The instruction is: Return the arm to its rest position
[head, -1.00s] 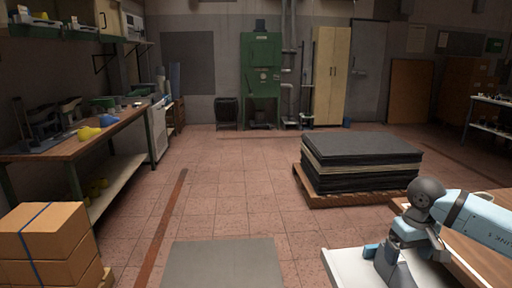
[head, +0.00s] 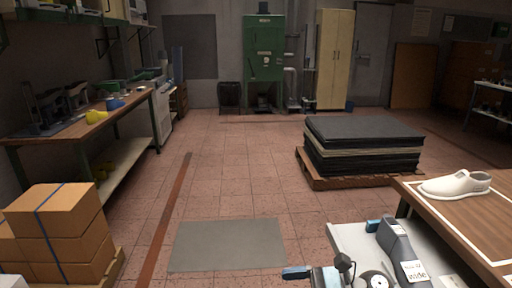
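My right arm's end (head: 328,277) shows low in the head view, cut off by the bottom edge. A blue-tipped part of it points left; whether its fingers are open or shut is not clear. Next to it, a grey-blue shoe last (head: 395,243) with a white tag reading "wide" stands on a white surface (head: 348,238). A small blue piece sits by its upper end. A white shoe (head: 456,185) rests on the wooden table (head: 440,220) at the right. My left gripper is not in view.
Cardboard boxes (head: 62,225) are stacked at the lower left. A workbench (head: 80,130) with tools and yellow and blue lasts runs along the left wall. A pallet of dark sheets (head: 362,145) stands right of centre. The floor around the grey mat (head: 228,245) is clear.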

